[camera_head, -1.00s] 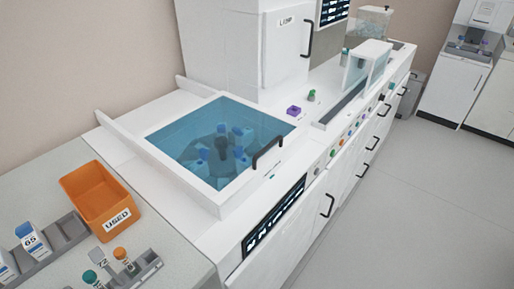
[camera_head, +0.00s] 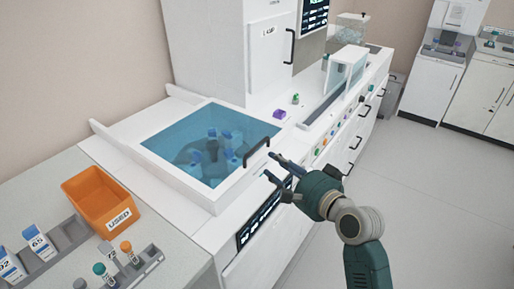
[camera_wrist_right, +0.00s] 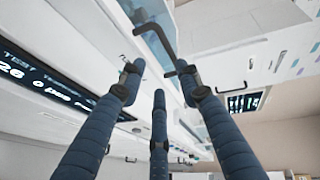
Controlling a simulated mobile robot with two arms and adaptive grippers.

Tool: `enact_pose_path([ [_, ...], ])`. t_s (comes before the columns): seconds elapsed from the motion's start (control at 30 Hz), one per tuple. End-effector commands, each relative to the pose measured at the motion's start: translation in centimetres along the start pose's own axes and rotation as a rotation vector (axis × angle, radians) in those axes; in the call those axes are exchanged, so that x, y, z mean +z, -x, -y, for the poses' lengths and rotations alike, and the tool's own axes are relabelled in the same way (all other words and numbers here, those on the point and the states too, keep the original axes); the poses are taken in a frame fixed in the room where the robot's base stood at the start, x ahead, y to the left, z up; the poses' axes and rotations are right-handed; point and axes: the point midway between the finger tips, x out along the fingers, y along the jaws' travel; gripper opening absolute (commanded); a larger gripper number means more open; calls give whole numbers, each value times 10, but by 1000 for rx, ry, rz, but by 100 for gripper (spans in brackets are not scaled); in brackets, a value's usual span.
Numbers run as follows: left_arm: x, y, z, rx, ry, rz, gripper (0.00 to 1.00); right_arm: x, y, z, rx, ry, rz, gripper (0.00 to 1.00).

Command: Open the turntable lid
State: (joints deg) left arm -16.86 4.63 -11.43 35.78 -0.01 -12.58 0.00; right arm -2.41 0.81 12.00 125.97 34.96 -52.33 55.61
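The turntable lid (camera_head: 245,122) is a blue see-through pane in a white frame, lying shut over the turntable. Blue-capped tubes show dimly through it. Its black bar handle (camera_head: 257,152) is on the front right edge and also shows at the top of the right wrist view (camera_wrist_right: 157,32). My right gripper (camera_head: 270,166) is open and empty, just in front of and slightly below the handle. In the right wrist view its three dark fingers (camera_wrist_right: 160,80) are spread, with the handle beyond their tips. My left gripper is not in view.
A dark display panel (camera_head: 262,215) is on the machine's front below the lid. An orange USED bin (camera_head: 92,205) and tube racks (camera_head: 140,268) stand on the left counter. A purple block (camera_head: 279,114) sits behind the handle. The floor (camera_head: 440,200) at right is clear.

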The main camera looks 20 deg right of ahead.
Motion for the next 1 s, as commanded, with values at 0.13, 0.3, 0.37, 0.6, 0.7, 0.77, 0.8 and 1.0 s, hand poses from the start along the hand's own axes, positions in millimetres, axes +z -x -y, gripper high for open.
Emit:
enact_pose_path([
  [0.13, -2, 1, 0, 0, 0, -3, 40, -6, -9, 12, -33, -46, -8, 34],
  [0.3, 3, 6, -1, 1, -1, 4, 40, -6, -36, 14, -32, -44, -7, 34],
  [0.37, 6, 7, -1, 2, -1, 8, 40, -6, -48, 14, -31, -43, -7, 34],
  [0.6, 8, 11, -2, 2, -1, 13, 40, -6, -90, 14, -30, -40, -8, 34],
  [0.7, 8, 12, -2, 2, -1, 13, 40, -6, -101, 14, -30, -40, -8, 34],
  [0.77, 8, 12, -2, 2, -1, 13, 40, -6, -105, 13, -29, -40, -8, 34],
  [0.8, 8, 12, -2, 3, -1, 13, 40, -6, -107, 13, -29, -39, -8, 34],
  [1.0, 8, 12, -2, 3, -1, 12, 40, -6, -109, 13, -29, -39, -8, 34],
])
